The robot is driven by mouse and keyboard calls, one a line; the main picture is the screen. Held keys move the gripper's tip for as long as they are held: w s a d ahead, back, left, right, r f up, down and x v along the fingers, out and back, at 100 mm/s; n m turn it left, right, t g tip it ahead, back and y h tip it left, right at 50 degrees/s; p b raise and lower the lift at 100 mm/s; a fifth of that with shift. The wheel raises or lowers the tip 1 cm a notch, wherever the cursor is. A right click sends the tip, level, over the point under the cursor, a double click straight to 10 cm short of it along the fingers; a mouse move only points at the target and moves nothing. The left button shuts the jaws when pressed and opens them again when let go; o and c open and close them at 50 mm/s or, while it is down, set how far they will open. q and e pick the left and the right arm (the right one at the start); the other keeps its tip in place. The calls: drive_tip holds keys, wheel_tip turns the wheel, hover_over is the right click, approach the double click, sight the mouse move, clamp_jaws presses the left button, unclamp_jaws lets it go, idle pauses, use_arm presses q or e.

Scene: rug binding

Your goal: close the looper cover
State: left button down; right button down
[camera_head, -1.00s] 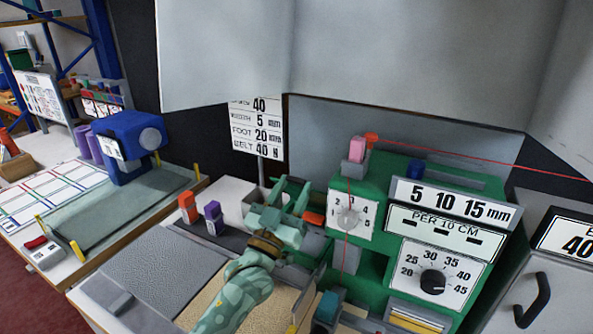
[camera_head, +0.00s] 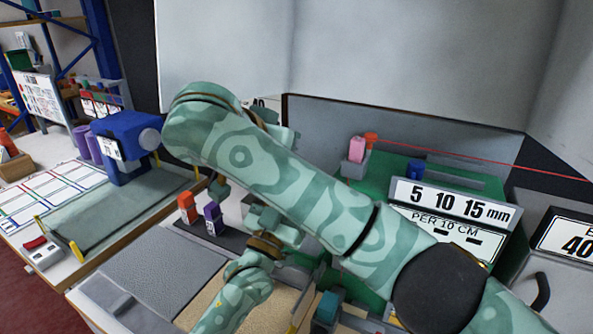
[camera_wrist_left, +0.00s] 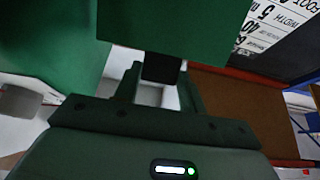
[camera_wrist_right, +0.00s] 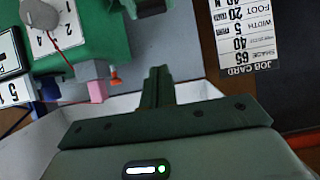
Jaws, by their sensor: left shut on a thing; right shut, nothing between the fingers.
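In the left wrist view my left gripper (camera_wrist_left: 161,76) is shut on a dark tab (camera_wrist_left: 161,67) at the edge of a green panel (camera_wrist_left: 175,25). The panel looks like the looper cover, but I cannot tell its angle. In the right wrist view my right gripper (camera_wrist_right: 157,75) is shut and empty, apart from the machine (camera_wrist_right: 90,35).
My right arm crosses the machine's front and hides its dials. Orange (camera_head: 187,207) and purple (camera_head: 213,218) blocks stand left of my left wrist. A job card (camera_wrist_right: 242,30) hangs behind.

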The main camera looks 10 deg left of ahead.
drive_tip(key=x, duration=1)
drive_tip(key=shift+w+f, duration=0.1)
drive_tip(key=shift+f, duration=0.2)
drive_tip(key=shift+s+a+f, duration=0.2)
drive_tip(key=shift+s+f, duration=0.25)
drive_tip(key=shift+s, duration=0.1)
drive_tip(key=shift+s+a+f, duration=0.15)
drive_tip(key=shift+s+f, duration=0.3)
drive_tip(key=shift+s, duration=0.05)
drive_tip(key=shift+s+a+f, duration=0.15)
drive_tip(key=shift+s+f, duration=0.2)
drive_tip(key=shift+s, duration=0.15)
